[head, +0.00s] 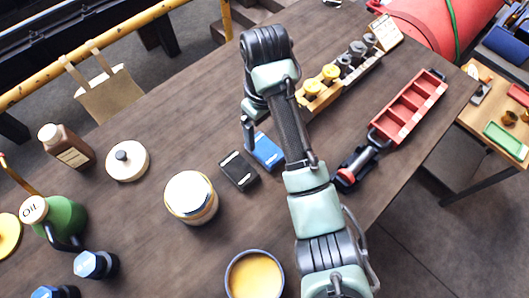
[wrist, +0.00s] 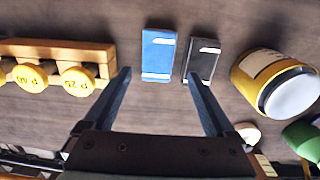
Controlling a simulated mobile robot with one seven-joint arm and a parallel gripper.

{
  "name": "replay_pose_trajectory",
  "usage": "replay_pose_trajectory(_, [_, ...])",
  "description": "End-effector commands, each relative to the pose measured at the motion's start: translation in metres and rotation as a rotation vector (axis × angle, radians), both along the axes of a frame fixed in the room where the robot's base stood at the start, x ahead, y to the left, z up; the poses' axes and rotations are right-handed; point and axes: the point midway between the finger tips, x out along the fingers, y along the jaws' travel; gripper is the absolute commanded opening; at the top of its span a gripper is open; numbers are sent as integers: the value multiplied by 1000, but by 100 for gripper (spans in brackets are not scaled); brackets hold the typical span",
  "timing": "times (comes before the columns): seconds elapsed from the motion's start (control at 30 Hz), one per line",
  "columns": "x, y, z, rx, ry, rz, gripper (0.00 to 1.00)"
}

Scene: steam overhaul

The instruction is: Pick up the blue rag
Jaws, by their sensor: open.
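No cloth that is plainly a blue rag shows. The nearest match is a small blue rectangular item (head: 266,151) with a white patch, lying flat on the table; I cannot tell if it is folded cloth or a box. In the wrist view the blue item (wrist: 158,55) lies ahead between the fingertip lines. My gripper (wrist: 158,74) is open and empty, its fingers spread wider than the item. The right fingertip overlaps the edge of a black item (wrist: 203,60) close beside it. In the head view my arm partly covers the blue item's right side.
The black item (head: 239,171) sits left of the blue one. A wooden block with yellow knobs (head: 321,88), a red tray (head: 408,108) and a white-lidded jar (head: 190,197) stand around. A bowl of yellow stuff (head: 254,275) is in front. The table between has bare patches.

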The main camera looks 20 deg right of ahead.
Motion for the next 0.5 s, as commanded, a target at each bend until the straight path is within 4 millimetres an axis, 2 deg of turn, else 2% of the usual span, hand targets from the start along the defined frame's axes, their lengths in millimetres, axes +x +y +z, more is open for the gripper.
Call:
replay_pose_trajectory(0.03, [0,1,-15,1,0,0,90])
replay_pose_trajectory(0.1, [0,0,-25,1,0,0,90])
replay_pose_trajectory(0.33, [1,-1,-42,0,2,0,90])
replay_pose_trajectory(0.5, [4,-2,-68,0,2,0,90])
